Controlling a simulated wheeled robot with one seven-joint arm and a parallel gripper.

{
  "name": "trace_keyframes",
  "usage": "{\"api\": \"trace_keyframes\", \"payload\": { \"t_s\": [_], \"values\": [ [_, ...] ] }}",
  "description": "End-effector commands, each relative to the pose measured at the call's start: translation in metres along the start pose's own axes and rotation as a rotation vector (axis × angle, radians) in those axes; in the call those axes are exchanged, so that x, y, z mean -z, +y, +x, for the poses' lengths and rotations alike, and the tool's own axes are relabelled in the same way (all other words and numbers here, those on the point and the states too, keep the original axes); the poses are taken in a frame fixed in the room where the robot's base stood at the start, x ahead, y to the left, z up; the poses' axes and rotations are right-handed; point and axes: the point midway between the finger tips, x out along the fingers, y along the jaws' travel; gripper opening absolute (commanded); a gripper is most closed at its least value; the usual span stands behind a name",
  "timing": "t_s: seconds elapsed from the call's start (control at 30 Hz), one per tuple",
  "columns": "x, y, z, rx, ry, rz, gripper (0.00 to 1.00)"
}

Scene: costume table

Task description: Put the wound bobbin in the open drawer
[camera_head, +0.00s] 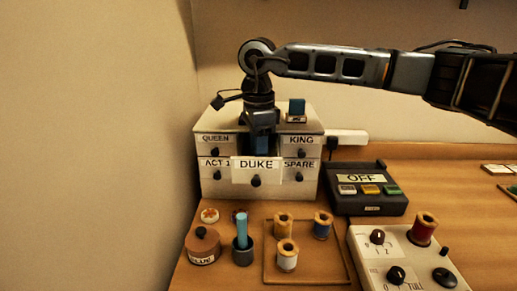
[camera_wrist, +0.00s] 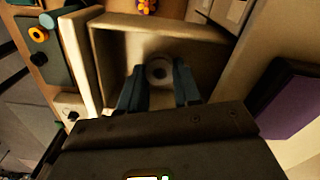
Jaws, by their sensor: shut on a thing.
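The open drawer, labelled DUKE (camera_head: 242,176), sticks out of the white cabinet in the head view. In the wrist view its walls (camera_wrist: 97,65) surround my fingers and the bobbin. In the head view my gripper (camera_head: 260,148) points down behind the drawer front, which hides the fingertips and the bobbin. I cannot tell whether the bobbin touches the drawer floor.
The cabinet (camera_head: 211,186) has other drawers labelled QUEEN, KING, ACT 1 and SPARE, which look closed. A blue item (camera_head: 297,106) stands on top. A tray (camera_head: 305,278) with several spools is in front, a control box reading OFF (camera_head: 366,205) at right.

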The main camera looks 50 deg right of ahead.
Motion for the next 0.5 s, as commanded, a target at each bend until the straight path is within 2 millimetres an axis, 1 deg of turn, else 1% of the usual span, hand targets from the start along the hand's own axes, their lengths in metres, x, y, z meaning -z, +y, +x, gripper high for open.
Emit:
{"api": "trace_keyframes", "payload": {
  "t_s": [0.1, 0.33, 0.47, 0.5],
  "values": [
    [0.0001, 0.0002, 0.0090, 0.000, 0.000, 0.000, 0.00],
    [0.0003, -0.0001, 0.0102, 0.001, 0.000, 0.000, 0.00],
    [0.0003, 0.0000, 0.0143, 0.000, 0.000, 0.000, 0.00],
    [0.0002, 0.0001, 0.0128, 0.000, 0.000, 0.000, 0.35]
  ]
}}
